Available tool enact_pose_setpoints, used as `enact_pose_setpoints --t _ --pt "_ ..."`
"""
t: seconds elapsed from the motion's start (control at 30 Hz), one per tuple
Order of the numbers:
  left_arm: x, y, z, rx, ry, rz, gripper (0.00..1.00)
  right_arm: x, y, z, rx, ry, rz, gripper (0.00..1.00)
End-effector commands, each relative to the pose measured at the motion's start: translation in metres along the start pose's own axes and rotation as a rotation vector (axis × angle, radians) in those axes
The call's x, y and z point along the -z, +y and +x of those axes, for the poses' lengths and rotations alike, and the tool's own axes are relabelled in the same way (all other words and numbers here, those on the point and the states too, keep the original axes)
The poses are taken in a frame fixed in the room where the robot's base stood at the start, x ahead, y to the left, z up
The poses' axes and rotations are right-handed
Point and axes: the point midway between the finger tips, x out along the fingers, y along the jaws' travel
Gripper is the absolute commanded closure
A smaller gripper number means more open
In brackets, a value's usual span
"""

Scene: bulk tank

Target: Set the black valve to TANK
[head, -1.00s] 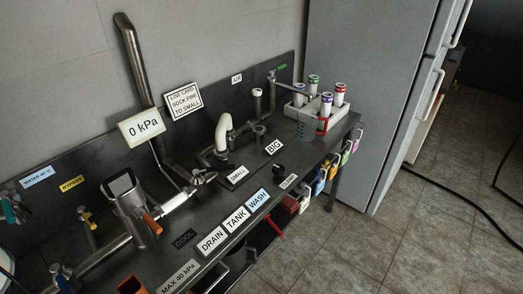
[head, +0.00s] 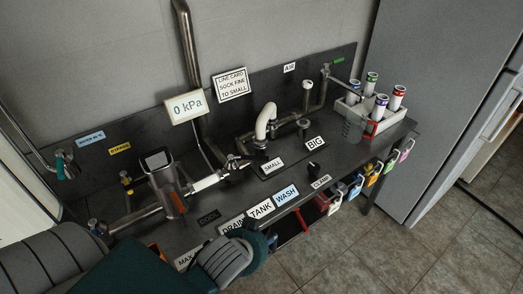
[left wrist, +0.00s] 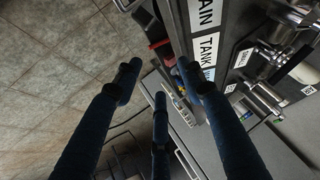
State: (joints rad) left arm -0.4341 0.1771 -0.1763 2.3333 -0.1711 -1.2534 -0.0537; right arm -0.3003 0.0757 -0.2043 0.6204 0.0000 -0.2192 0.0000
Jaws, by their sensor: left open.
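The DRAIN (head: 232,226), TANK (head: 261,208) and WASH (head: 286,194) labels stand in a row along the front of the dark bench. Behind them a metal valve body (head: 236,164) sits in the pipe line, with a dark part by it that may be the black valve's handle; its setting is too small to tell. My left gripper (head: 258,243) is at the bench's front edge, partly over DRAIN. In the left wrist view its blue fingers (left wrist: 158,78) are spread and empty, below the TANK label (left wrist: 207,48). My right gripper is out of view.
The gauge sign (head: 187,106) reads 0 kPa. A white curved pipe (head: 265,121) rises by the SMALL label (head: 272,166). A white rack (head: 358,112) of capped tubes stands at the bench's far right.

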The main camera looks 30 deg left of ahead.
Motion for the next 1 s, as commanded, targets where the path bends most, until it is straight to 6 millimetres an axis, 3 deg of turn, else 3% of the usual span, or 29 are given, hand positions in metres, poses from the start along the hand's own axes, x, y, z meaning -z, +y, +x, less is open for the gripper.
enact_pose_setpoints --t 0.03,0.17,0.27,0.37,0.4,0.5,0.6,0.7,0.8,0.87,0.9,0.97,1.0 --pt "0.027 -0.013 0.004 0.045 0.073 0.044 0.60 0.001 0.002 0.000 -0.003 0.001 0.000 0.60" --pt "0.103 -0.043 0.003 0.174 0.284 0.181 0.60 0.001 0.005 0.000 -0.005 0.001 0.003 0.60" --pt "0.180 -0.062 -0.014 0.307 0.494 0.337 0.60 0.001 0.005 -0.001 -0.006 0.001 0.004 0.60" --pt "0.267 -0.068 -0.052 0.470 0.749 0.561 0.60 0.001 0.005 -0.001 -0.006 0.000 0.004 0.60" --pt "0.300 -0.064 -0.073 0.542 0.857 0.671 0.60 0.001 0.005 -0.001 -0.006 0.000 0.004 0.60" --pt "0.363 -0.033 -0.125 0.710 1.111 0.975 0.60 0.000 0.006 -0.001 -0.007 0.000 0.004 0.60" --pt "0.395 0.015 -0.163 0.856 1.330 1.318 0.60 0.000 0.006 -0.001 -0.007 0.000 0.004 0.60" --pt "0.398 0.064 -0.175 0.960 1.500 1.705 0.60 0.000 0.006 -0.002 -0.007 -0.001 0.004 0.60" --pt "0.379 0.098 -0.155 0.997 1.604 2.134 0.60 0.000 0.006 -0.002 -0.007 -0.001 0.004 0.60" --pt "0.361 0.103 -0.132 0.975 1.625 2.410 0.60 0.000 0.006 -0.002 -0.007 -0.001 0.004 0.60" --pt "0.347 0.098 -0.112 -0.900 -1.559 -2.502 0.60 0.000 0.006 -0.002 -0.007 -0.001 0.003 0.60" --pt "0.326 0.079 -0.081 -0.711 -1.346 -2.461 0.60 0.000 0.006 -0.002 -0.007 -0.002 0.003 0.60" --pt "0.310 0.058 -0.059 -0.579 -1.209 -2.435 0.60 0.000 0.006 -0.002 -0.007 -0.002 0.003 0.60"
